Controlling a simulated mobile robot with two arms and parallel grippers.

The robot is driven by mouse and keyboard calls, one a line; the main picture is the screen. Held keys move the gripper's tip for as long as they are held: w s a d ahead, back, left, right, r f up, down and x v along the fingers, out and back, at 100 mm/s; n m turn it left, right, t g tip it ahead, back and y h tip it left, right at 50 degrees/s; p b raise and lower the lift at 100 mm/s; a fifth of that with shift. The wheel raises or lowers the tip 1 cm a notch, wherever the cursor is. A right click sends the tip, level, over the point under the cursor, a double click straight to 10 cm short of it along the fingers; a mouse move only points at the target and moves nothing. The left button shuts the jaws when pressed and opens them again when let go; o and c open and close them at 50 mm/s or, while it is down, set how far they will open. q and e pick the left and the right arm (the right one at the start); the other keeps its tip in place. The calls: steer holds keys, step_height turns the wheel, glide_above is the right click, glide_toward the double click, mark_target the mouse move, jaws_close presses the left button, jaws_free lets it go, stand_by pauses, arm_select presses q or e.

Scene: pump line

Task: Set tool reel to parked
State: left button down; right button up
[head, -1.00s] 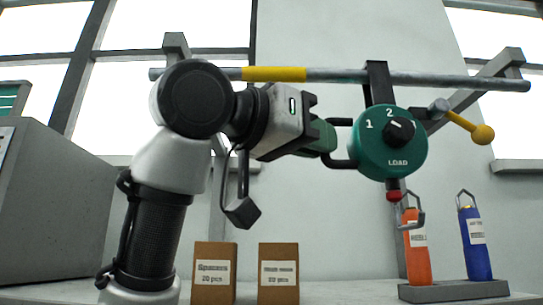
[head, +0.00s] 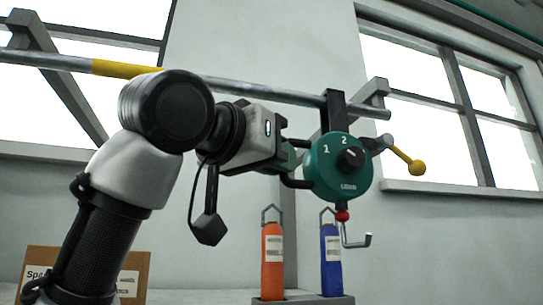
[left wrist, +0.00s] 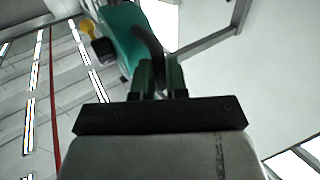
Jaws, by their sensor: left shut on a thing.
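The tool reel (head: 332,178) is a round green drum with a black dial knob, figures 1 and 2, and a label below. It hangs by a dark bracket from a grey rail (head: 240,88), near the rail's right end. A yellow band (head: 122,68) marks the rail well to its left. My left gripper (head: 290,164) is shut on the reel's dark side handle. In the left wrist view its green fingers (left wrist: 160,78) close around the handle (left wrist: 148,45), with the reel (left wrist: 122,35) beyond. My right gripper is out of view.
A red stop (head: 342,216) and metal hook (head: 357,241) hang below the reel. Orange (head: 272,262) and blue (head: 332,262) bottles stand in a grey base (head: 300,300) beneath. A wall bracket (head: 376,92) holds the rail's right end.

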arm_select(q)
steer(key=shift+s+r, duration=0.1)
steer(key=c, duration=1.2)
jaws_free()
steer(key=shift+d, duration=0.1)
steer(key=shift+o, duration=0.3)
steer(key=shift+d, duration=0.15)
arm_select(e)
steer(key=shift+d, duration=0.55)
arm_select(q)
steer(key=b+v, duration=0.4)
steer(key=v, duration=0.6)
steer(key=shift+s+a+b, duration=0.25)
steer(key=shift+a+b, duration=0.1)
steer(key=shift+b, duration=0.05)
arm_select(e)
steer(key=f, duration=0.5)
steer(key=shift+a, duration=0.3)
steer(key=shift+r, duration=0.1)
